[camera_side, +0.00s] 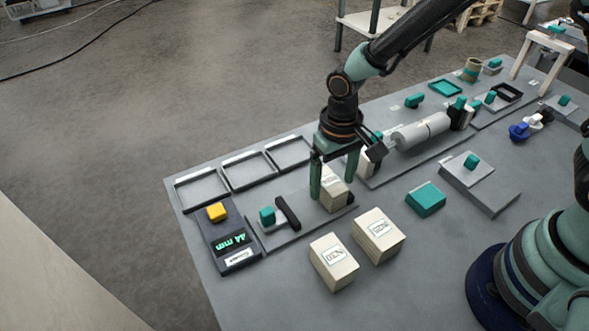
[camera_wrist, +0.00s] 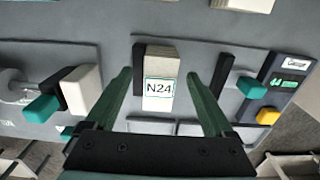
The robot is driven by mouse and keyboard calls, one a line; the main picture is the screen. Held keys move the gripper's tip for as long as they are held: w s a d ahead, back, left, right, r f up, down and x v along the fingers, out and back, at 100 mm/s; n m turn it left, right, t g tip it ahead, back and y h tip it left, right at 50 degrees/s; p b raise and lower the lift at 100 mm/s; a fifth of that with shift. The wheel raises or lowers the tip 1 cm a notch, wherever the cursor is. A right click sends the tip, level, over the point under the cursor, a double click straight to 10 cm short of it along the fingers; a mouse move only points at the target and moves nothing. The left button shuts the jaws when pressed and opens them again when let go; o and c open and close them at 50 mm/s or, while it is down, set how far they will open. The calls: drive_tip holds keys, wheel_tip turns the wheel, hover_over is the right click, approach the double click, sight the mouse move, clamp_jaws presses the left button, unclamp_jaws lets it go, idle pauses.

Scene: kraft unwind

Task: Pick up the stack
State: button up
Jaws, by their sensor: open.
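A cream stack (camera_side: 333,192) with a white label stands upright on a grey plate, below my gripper (camera_side: 334,180) in the side view. In the wrist view the stack (camera_wrist: 161,72) carries a label that reads N24 and lies between the two green fingers of my gripper (camera_wrist: 175,75). The gripper is open, with a finger on either side of the stack and visible gaps to it. Part of the stack is hidden by the fingers in the side view. Two more labelled cream stacks, one (camera_side: 333,262) nearer and one (camera_side: 378,236) to its right, stand on the table.
A dark clamp bar (camera_side: 287,212) with a teal knob (camera_side: 267,216) is left of the stack. A display unit (camera_side: 233,246) with a yellow button (camera_side: 217,212) sits at the left. Empty trays (camera_side: 247,171) line the far edge. A grey roller (camera_side: 421,131) lies to the right.

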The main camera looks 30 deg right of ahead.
sight(333, 184)
drive_tip(key=shift+f, duration=0.65)
clamp_jaws()
drive_tip(key=shift+r, duration=0.1)
wheel_tip(333, 184, up, 20)
